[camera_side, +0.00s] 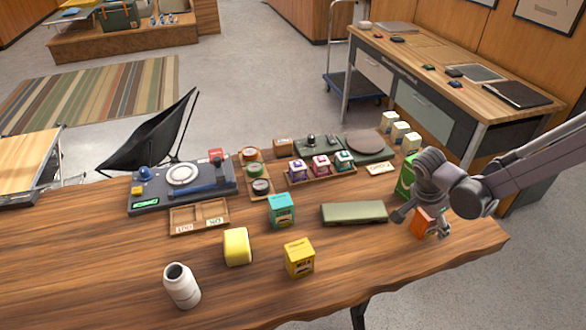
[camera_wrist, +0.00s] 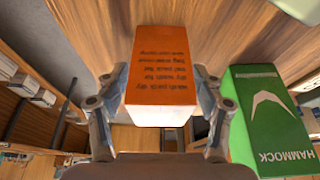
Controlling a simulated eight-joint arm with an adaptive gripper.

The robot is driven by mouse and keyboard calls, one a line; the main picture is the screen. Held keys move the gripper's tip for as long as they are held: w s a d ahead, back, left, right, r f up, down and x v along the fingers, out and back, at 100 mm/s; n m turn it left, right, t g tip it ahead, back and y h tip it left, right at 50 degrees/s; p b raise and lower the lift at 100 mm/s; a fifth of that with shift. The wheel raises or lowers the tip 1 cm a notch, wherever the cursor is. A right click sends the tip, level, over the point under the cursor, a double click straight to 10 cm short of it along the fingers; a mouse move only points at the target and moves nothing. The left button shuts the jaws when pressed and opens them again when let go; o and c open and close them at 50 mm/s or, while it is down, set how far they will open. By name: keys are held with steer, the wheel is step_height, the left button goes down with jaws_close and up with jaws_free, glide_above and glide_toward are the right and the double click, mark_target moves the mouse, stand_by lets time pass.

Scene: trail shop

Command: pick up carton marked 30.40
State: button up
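An orange carton (camera_side: 424,223) stands near the right end of the wooden table. My gripper (camera_side: 418,213) is at it. In the wrist view the orange carton (camera_wrist: 160,68) lies between the two fingers of my gripper (camera_wrist: 161,85), one on each side and very close to its walls. I cannot tell whether the fingers press on it. It has dark small print on its orange face and a white end. No 30.40 marking is legible on any carton.
A green carton lettered HAMMOCK (camera_wrist: 270,120) is close right of my gripper in the wrist view. A green flat case (camera_side: 354,212) lies to its left in the side view. A white bottle (camera_side: 181,286) stands front left. Small trays and goods line the back.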

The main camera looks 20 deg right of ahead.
steer(key=c, duration=1.2)
steer(key=shift+r, duration=0.15)
